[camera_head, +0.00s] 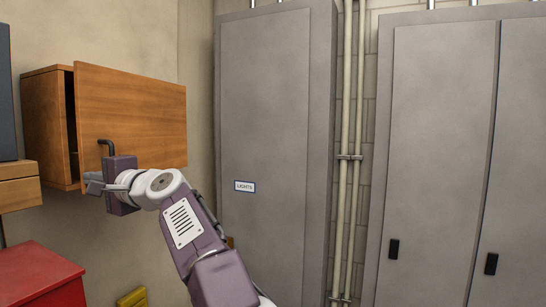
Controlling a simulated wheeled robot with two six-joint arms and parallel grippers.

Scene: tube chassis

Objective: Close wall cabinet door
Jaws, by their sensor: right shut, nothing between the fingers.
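The wooden wall cabinet (43,120) hangs on the wall at the left. Its door (140,115) stands partly open, with a dark gap along the left side between the door and the cabinet body. A dark handle (106,145) sits near the door's lower left corner. My right gripper (93,184) is at that lower left corner, just below the handle, shut with nothing between its fingers. Whether it touches the door or handle I cannot tell. My left gripper is not in view.
A tall grey cabinet (270,100) with a "LIGHTS" label (245,186) stands right of my arm. Another grey double-door cabinet (440,150) is farther right, with pipes (345,110) between them. A red box (38,275) is at the lower left.

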